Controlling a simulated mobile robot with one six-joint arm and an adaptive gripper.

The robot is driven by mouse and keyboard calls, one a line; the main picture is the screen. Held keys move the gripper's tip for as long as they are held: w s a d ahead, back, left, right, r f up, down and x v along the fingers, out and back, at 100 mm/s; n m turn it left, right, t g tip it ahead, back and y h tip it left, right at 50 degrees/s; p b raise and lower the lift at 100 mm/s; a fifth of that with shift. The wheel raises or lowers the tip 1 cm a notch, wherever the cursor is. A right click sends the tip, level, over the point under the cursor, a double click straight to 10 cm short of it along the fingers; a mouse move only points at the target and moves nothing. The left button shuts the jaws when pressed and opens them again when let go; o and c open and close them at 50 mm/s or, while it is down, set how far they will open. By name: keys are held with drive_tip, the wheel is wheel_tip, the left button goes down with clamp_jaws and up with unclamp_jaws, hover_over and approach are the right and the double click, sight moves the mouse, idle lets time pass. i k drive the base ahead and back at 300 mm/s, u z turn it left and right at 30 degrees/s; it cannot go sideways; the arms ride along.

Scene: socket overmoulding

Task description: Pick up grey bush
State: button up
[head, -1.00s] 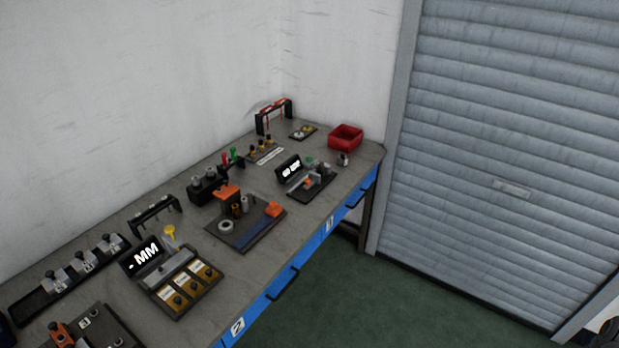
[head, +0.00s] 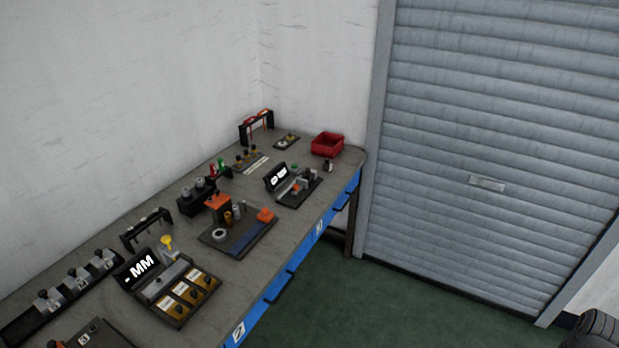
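Several small grey parts show in the head view, and I cannot tell for sure which is the grey bush. A grey upright cylinder (head: 237,211) stands on a dark fixture plate (head: 246,243) beside a brown cylinder (head: 228,218). A light grey ring (head: 219,235) lies flat at the left of the same plate. Grey round parts (head: 199,183) also sit on top of a black block (head: 187,205) behind the plate. My gripper is not in view.
The grey workbench (head: 230,273) runs along the white wall with blue drawers (head: 319,230) in front. A red bin (head: 327,144) stands at its far end. Green floor (head: 380,300) is clear before the roller shutter (head: 490,130).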

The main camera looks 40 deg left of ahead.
sight(308, 175)
drive_tip(key=u, duration=1.65)
drive_tip(key=i, duration=1)
